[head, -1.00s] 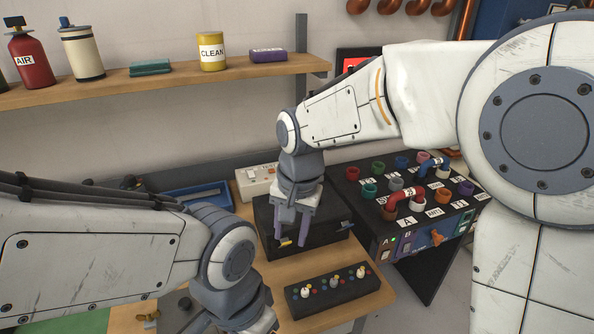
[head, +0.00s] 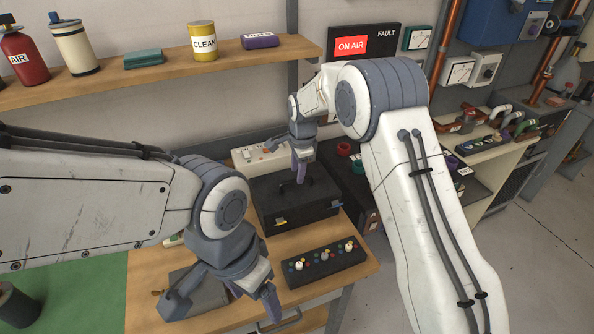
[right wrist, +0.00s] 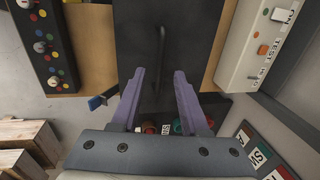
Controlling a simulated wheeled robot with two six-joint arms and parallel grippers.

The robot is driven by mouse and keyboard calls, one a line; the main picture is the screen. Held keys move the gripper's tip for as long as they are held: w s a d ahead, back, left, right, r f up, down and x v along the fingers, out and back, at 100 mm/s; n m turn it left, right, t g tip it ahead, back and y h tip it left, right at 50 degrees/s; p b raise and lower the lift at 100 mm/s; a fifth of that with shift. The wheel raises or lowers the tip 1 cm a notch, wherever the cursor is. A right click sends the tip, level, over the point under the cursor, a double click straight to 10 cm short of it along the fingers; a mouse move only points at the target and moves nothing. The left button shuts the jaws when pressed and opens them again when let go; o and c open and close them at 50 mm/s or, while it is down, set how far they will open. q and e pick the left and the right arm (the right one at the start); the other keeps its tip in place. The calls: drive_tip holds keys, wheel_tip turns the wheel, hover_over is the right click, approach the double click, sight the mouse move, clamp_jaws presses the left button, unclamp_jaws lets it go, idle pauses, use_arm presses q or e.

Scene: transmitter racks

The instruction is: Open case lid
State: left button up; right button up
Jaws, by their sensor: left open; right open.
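The black case (head: 290,212) stands on the wooden bench with its lid down. A dark bar handle stands on its top; it also shows in the right wrist view (right wrist: 158,50). A yellow-tipped latch (head: 281,222) is on the case's front. A blue latch (right wrist: 97,102) juts from its edge in the right wrist view. My right gripper (head: 300,172) is open above the lid, its purple fingers (right wrist: 157,88) spread either side of the handle's line, with nothing between the tips. My left gripper (head: 225,305) is open and empty, low in front of the case.
A black control box with knobs (head: 323,264) sits on the bench in front of the case. A white switch box (head: 262,155) stands behind it. A black patch panel with coloured sockets (head: 358,180) is at right, partly hidden by my right arm. A shelf (head: 150,79) runs above.

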sight(294, 182)
drive_tip(key=shift+w+a+f, duration=0.1)
drive_tip(key=shift+w+f, duration=0.1)
drive_tip(key=shift+f, duration=0.95)
clamp_jaws()
idle(0.6)
